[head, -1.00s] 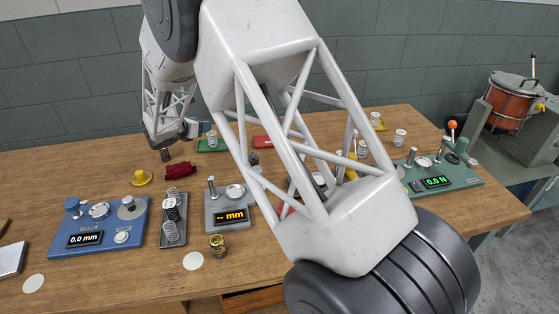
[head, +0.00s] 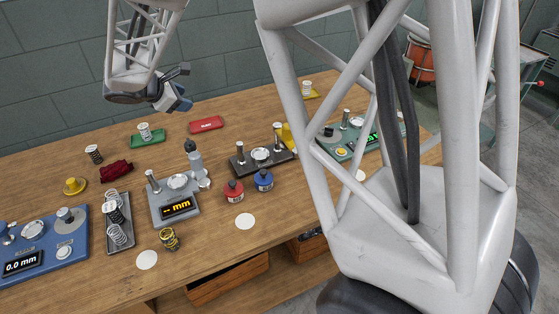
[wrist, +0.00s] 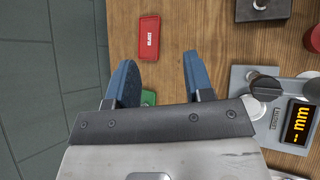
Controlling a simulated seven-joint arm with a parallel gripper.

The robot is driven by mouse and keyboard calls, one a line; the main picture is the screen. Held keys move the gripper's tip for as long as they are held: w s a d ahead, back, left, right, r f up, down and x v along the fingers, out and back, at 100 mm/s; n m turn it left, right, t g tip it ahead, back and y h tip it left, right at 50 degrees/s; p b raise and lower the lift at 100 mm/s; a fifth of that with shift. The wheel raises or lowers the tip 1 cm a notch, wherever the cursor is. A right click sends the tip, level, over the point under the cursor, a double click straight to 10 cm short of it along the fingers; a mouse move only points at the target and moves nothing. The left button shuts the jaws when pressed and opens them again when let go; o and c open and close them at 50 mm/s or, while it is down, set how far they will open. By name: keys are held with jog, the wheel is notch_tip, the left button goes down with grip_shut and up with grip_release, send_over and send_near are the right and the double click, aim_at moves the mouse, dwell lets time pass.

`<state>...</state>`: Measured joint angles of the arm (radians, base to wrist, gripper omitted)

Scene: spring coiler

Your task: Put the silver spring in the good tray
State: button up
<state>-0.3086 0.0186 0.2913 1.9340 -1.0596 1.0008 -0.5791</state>
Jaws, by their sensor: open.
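A silver spring (head: 145,131) stands upright on the green tray (head: 152,140) at the back of the table. I cannot read a label on this tray in the head view. My gripper (head: 184,88) is open and empty, raised above the back edge, up and right of the green tray in the picture. In the wrist view, my gripper's blue fingers (wrist: 158,62) are spread with nothing between their tips. A small part of the green tray (wrist: 148,97) shows behind them, mostly hidden by the gripper; the silver spring is hidden there.
A red tray (head: 206,124) lies right of the green one. The grey gauge (head: 178,202), spring rack (head: 120,236) and blue gauge (head: 45,247) stand nearer the front.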

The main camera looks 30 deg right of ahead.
jog(key=s+d+r+m+g+y, duration=0.1)
jog(key=s+d+r+m+y, duration=0.3)
jog(key=s, duration=0.7)
jog(key=s+d+r+m+g, duration=0.15)
jog(key=s+d+m, duration=0.4)
jog(key=s, duration=0.55)
jog(key=s+f+m+y, duration=0.1)
jog(key=s+m+y, duration=0.3)
jog(key=s, duration=1.5)
jog(key=m, duration=0.4)
jog(key=shift+s+f, duration=0.25)
jog(key=shift+f, duration=0.1)
